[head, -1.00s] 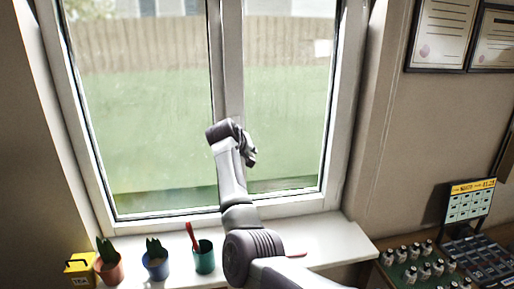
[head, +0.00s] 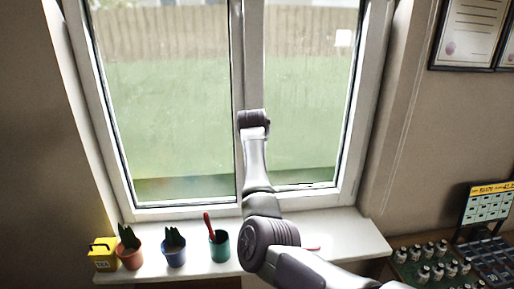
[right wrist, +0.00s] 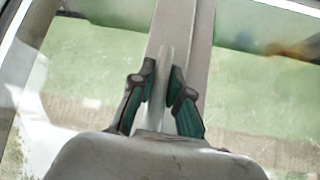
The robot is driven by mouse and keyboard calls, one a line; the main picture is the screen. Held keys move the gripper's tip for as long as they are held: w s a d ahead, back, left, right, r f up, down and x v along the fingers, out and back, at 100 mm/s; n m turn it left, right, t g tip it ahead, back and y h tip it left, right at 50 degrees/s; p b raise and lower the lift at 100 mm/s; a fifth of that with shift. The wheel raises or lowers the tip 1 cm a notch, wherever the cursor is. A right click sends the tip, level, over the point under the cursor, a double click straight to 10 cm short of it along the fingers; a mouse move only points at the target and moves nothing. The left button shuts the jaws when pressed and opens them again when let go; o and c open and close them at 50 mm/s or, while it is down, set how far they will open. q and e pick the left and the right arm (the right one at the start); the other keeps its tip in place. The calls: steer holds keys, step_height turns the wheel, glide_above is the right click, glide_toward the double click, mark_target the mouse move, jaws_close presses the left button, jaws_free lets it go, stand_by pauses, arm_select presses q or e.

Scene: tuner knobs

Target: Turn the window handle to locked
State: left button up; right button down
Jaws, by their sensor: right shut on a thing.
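The window (head: 180,110) has a white frame and a central post (head: 252,60). The window handle (right wrist: 167,55) is a pale grey bar that shows against the post in the right wrist view. It lies nearly in line with the post there. My right gripper (right wrist: 162,84) is shut on it, with one dark and green finger on each side. In the head view my right wrist hides the handle and the fingers. My left gripper is in neither view.
The white sill (head: 340,238) holds a yellow box (head: 103,255), an orange pot (head: 130,258), a blue pot (head: 174,254) and a teal cup (head: 219,248) with a red stick. A bench with several knobs (head: 425,275) is at the lower right.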

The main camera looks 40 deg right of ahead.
steer(key=shift+r, duration=0.1)
steer(key=c, duration=1.1)
jaws_free()
steer(key=shift+w, duration=0.1)
steer(key=v, duration=1.2)
steer(key=shift+a, duration=0.1)
